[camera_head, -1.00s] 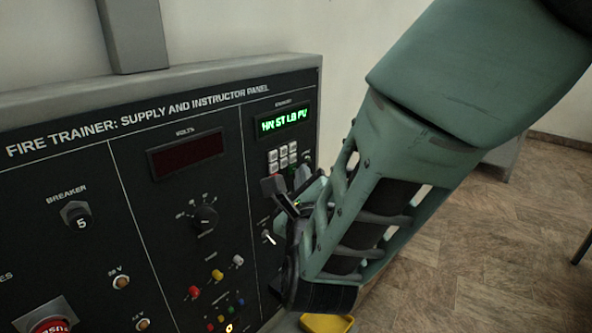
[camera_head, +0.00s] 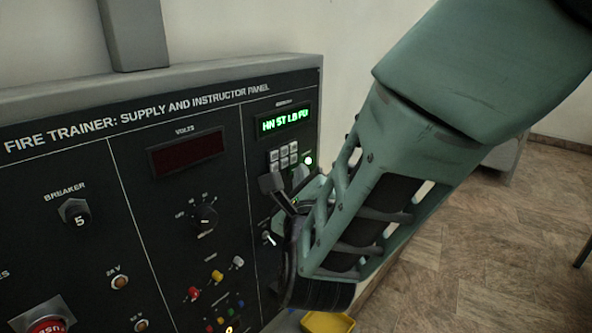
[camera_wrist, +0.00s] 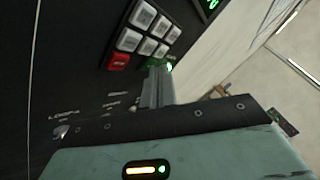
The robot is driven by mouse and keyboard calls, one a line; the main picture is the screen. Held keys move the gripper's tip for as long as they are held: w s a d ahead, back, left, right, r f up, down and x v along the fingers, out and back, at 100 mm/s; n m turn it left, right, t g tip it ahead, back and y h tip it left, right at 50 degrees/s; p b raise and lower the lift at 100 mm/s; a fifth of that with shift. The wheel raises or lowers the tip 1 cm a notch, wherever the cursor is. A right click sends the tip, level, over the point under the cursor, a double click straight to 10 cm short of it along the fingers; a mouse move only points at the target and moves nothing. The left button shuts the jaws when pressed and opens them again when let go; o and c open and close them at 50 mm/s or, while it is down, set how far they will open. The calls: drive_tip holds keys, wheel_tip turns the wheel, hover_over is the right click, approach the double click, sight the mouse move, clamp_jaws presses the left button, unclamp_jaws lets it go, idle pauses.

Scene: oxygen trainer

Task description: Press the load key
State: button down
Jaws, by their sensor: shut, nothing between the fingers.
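The keypad (camera_head: 283,156) is on the right part of the black panel, with several pale keys. In the wrist view its pale keys (camera_wrist: 146,29) and a red key (camera_wrist: 118,61) show clearly. A green-lit key or lamp (camera_wrist: 156,62) shows just beyond my fingertips. I cannot read which key is the load key. My gripper (camera_wrist: 156,80) is shut and empty, its tips at the lower edge of the keypad by the green glow. Contact cannot be told. In the head view my gripper (camera_head: 272,186) covers the lower keys.
The green display (camera_head: 286,122) above the keypad is lit with letters. A toggle switch (camera_head: 269,239), a rotary knob (camera_head: 205,217) and coloured sockets (camera_head: 217,276) lie left of and below my gripper. A yellow tray (camera_head: 327,322) is below. Open floor lies to the right.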

idle(0.4)
drive_tip(key=shift+s+d+b, duration=0.45)
drive_tip(key=shift+d+b, duration=0.1)
drive_tip(key=shift+b, duration=0.25)
drive_tip(key=s+d+b, duration=0.1)
drive_tip(key=d, duration=0.1)
drive_tip(key=s+d+b, duration=0.2)
drive_tip(key=shift+f, duration=0.1)
idle(0.6)
